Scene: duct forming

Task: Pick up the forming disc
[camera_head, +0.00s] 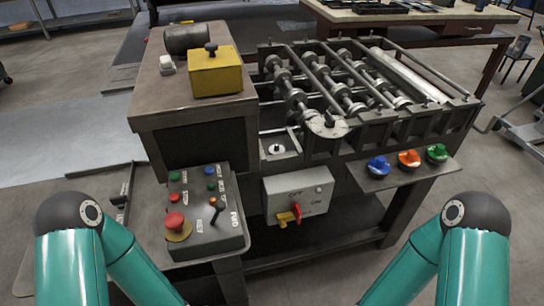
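Several disc-like things show, and I cannot tell which one is the forming disc. Blue (378,166), orange (409,158) and green (437,153) round pieces with raised grips sit in a row on a small shelf (398,180) at the right of the machine. A small white disc (277,150) lies in a shallow recess at the machine's front. A grey metal disc (327,127) is at the front end of the roller section. Only teal links of my two arms show at the lower left and lower right; both grippers are out of view.
The forming machine's rollers (345,84) fill the centre. A control box (205,215) with a red emergency button stands front left, and a grey switch box (298,193) with a red-yellow handle hangs in front. A yellow block (215,73) sits on the cabinet top.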

